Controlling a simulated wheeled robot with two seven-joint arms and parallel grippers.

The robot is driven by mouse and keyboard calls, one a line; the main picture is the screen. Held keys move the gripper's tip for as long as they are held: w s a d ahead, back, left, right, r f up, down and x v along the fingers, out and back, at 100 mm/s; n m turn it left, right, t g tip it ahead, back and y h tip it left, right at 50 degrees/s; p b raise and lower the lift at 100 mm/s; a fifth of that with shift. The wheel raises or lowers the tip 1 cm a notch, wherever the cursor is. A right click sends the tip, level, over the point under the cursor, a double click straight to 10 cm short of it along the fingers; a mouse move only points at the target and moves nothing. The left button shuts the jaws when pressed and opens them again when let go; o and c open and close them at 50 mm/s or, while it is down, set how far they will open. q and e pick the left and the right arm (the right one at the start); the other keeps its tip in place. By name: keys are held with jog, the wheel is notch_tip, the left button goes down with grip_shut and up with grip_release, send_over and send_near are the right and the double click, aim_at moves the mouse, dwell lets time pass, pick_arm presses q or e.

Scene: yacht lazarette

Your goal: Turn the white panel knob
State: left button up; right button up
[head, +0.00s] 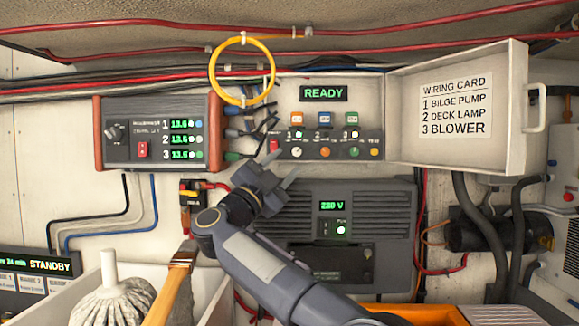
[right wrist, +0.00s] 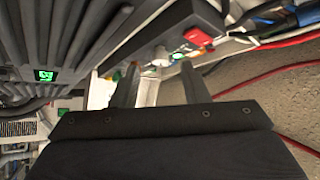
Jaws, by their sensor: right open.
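The white panel knob (head: 297,152) is the leftmost of three round knobs low on the switch panel (head: 343,91), beside an orange knob (head: 325,152) and a green knob (head: 353,151). The panel's display reads READY. My right gripper (head: 280,167) is open, its fingertips just below and left of the white knob, with no clear contact. In the right wrist view, a pale round part (right wrist: 160,56) shows between the two fingers; I cannot tell for sure whether it is the white knob. My left gripper is not in view.
The panel's open lid (head: 460,150) carries a wiring card. A red switch (head: 273,145) is close left of the knob. A grey 230 V unit (head: 390,230) sits below. A yellow cable loop (head: 213,75) hangs above left. A brush (head: 178,275) stands in front.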

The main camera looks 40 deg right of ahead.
jog(key=b+v, duration=0.1)
jog(key=v, duration=0.3)
jog(key=shift+f, duration=0.1)
dwell(0.4)
